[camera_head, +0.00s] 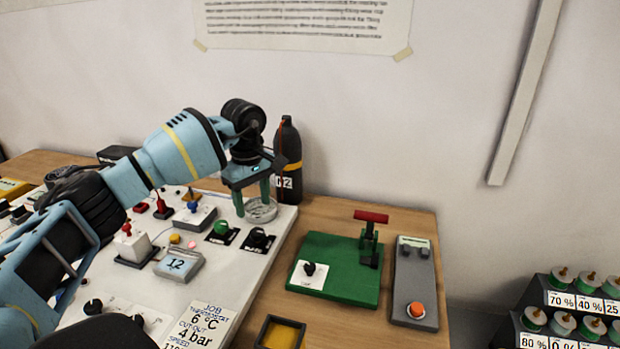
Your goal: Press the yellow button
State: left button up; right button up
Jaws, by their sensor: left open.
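A small yellow button (175,238) sits on the white panel (262,262), left of a small pink light (192,244). My left gripper (252,203) is open, pointing down at the panel's far right part, to the right of and beyond the yellow button. Its two green fingers are over or beside a clear round dish or gauge (261,211); I cannot tell whether they touch it. Nothing else shows between the fingers. My right gripper is not in view.
A black bottle (289,160) stands behind the gripper. A green rig with a red handle (335,268) and a grey box with an orange button (416,309) are right.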

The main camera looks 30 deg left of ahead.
aim_at(174, 238)
jog(key=k, duration=1.5)
